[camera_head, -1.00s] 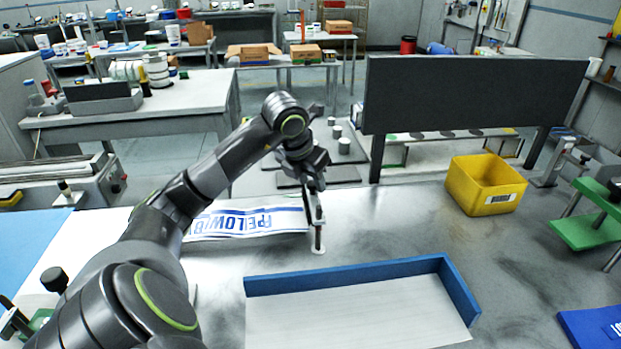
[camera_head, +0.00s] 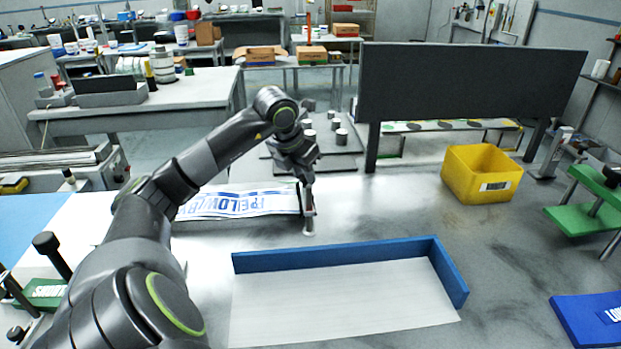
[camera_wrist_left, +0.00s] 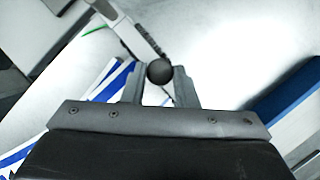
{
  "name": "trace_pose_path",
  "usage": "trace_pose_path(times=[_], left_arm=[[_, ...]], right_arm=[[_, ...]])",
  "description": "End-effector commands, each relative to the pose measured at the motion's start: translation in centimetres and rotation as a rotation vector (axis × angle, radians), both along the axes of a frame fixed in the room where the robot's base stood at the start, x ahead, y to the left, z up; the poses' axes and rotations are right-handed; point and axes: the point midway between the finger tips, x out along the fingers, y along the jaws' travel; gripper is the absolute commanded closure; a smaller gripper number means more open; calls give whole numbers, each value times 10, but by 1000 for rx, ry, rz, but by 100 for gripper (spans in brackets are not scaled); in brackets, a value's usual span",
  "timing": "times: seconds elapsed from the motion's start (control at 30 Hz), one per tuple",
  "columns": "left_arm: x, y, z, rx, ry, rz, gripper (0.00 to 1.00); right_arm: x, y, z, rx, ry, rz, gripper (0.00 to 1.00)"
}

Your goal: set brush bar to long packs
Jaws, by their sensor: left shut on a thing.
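My left gripper (camera_head: 307,192) is at the right end of the label stack, pointing down. In the left wrist view, my left gripper (camera_wrist_left: 159,78) has its fingers on both sides of a dark round knob (camera_wrist_left: 159,71) and is shut on it. The knob sits at a slim grey bar (camera_wrist_left: 133,33), apparently the brush bar, which runs to the upper left. In the head view only a thin upright with a pale foot (camera_head: 308,232) shows below the fingers; the rest is hidden. The flat label stack (camera_head: 240,204), with blue print, lies left of the gripper. My right gripper is out of view.
A blue-walled tray (camera_head: 335,254) with a white floor stands in front of the gripper. A yellow bin (camera_head: 480,175) is at the right, before a dark upright panel (camera_head: 470,85). A blue pad (camera_head: 590,322) lies at the front right. The grey table between is clear.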

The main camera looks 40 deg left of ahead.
Motion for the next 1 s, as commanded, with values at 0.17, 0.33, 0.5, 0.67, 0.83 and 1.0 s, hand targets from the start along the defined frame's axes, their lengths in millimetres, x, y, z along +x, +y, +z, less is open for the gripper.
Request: trace_pose_path(times=[0.17, 0.33, 0.5, 0.67, 0.83, 1.0], left_arm=[[-1, -2, -4, -9, 7, -6, 100], [-1, -2, -4, -10, 9, -6, 69], [-1, -1, -4, -7, 6, -5, 51], [-1, -1, -3, -6, 5, -5, 51], [-2, -1, 2, -4, 3, -4, 51], [-10, -1, 22, 0, 2, -3, 51]], right_arm=[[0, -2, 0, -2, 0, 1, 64], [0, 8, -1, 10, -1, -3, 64], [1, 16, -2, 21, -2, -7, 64], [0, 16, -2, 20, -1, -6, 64], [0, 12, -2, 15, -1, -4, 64], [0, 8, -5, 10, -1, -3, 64]])
